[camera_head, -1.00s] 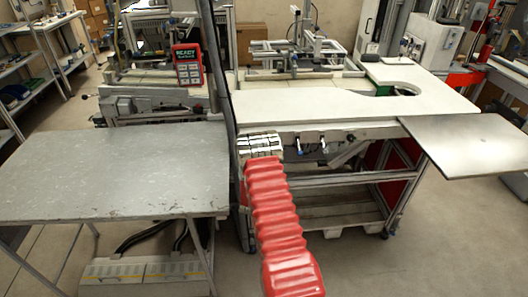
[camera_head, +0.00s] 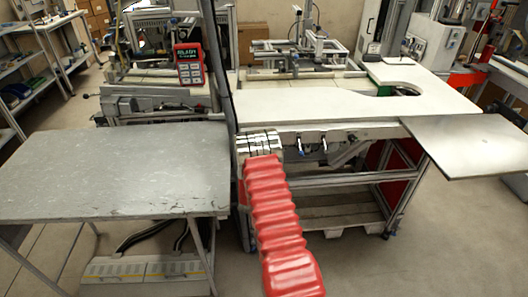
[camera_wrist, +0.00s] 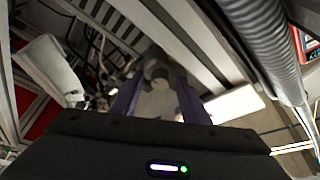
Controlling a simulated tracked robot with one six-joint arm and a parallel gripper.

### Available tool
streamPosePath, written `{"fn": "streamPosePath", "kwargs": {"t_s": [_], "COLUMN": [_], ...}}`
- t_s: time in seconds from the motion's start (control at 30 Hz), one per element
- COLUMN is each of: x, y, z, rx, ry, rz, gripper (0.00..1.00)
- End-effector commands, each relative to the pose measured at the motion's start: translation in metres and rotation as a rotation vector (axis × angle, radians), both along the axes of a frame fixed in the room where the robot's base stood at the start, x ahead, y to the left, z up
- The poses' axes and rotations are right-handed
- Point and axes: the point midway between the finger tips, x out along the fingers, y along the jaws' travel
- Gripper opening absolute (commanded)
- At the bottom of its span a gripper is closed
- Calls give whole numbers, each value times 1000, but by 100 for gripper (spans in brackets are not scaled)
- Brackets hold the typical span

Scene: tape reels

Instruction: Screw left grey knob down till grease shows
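In the wrist view, a grey rounded knob-like part (camera_wrist: 157,72) sits ahead of my gripper (camera_wrist: 156,92). The two dark purple fingers stand apart, one on each side of a pale grey area just below that part. I cannot tell whether they touch it, and no grease can be made out. In the head view my red-sleeved arm reaches to the front left of the white-topped machine (camera_head: 330,103). My gripper and the knobs are not distinguishable there.
A scratched grey table (camera_head: 110,175) stands at left and a bare metal plate (camera_head: 470,145) juts out at right. A dark vertical post rises beside the arm. In the wrist view, a ribbed grey hose (camera_wrist: 262,35) and metal frame bars lie close around the gripper.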

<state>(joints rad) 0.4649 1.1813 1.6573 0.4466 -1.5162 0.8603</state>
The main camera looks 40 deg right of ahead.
Motion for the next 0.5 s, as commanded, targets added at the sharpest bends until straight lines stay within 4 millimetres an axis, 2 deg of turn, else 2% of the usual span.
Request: {"fn": "streamPosePath", "kwargs": {"t_s": [0.27, 0.5], "x": [-1, -11], "y": [-1, 14], "z": [1, -3], "rx": [-1, -2], "ry": [-2, -1], "rz": [-3, -3], "gripper": [42, 42]}}
